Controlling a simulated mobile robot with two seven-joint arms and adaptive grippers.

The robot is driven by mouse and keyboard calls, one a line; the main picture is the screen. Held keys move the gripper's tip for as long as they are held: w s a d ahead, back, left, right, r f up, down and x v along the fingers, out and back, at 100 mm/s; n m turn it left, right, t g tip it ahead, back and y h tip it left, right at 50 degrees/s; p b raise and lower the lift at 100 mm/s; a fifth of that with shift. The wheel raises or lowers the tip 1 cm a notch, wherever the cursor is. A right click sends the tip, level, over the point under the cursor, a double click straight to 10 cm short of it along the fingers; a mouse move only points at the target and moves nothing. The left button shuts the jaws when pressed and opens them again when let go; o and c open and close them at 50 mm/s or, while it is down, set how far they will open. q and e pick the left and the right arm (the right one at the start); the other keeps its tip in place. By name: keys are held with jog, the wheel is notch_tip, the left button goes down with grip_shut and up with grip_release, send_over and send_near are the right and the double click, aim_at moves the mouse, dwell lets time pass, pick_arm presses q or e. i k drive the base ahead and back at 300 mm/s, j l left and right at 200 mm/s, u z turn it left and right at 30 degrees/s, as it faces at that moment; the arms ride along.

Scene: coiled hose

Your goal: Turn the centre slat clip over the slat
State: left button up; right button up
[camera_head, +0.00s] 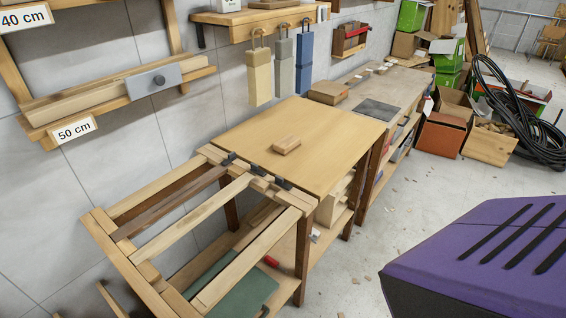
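A wooden frame with long slats stands at the left of the workbench. Three small dark clips sit along its far rail: the left clip (229,158), the centre clip (257,170) and the right clip (283,183). The centre slat (192,218) is pale wood and runs from the rail near the centre clip to the frame's near end. A dark brown slat (172,202) lies left of it, and another pale slat (247,259) lies right. The clips are too small to tell exactly how each is turned. Neither of my grippers is in view.
A small wooden block (287,146) lies on the bench top (330,140), which is otherwise mostly clear. A wall shelf with planks (110,98) hangs above the frame. Boxes (446,128) and a coiled black hose (538,142) are at the back right. Open floor (360,240) lies right of the bench.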

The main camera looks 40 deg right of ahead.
aim_at(255, 168)
jog(key=z, duration=0.95)
